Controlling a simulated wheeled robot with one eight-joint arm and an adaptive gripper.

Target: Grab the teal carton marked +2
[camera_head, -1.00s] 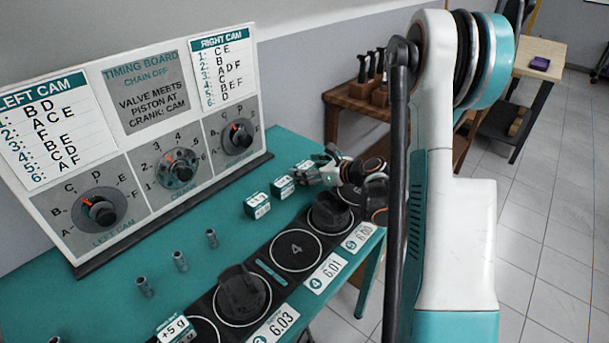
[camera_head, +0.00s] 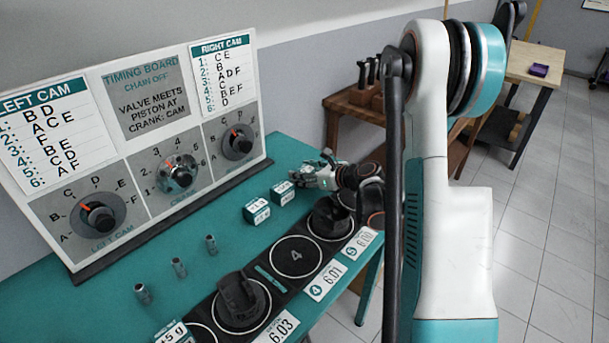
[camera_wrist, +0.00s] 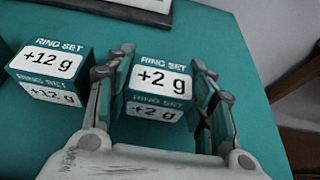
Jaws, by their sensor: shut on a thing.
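The teal carton marked +2 g (camera_wrist: 158,82) has a white label and sits between the two fingers of my gripper (camera_wrist: 161,66) in the wrist view. The fingers are shut on its left and right sides. In the head view my gripper (camera_head: 312,176) is low over the teal bench at its far end. It hides the +2 g carton there. I cannot tell whether the carton touches the bench.
A +12 g carton (camera_wrist: 47,72) stands close to my left finger in the wrist view. Two cartons (camera_head: 257,211) (camera_head: 283,193) stand left of my gripper in the head view. The timing board (camera_head: 150,130) rises behind. Pistons (camera_head: 240,298) stand on a black strip.

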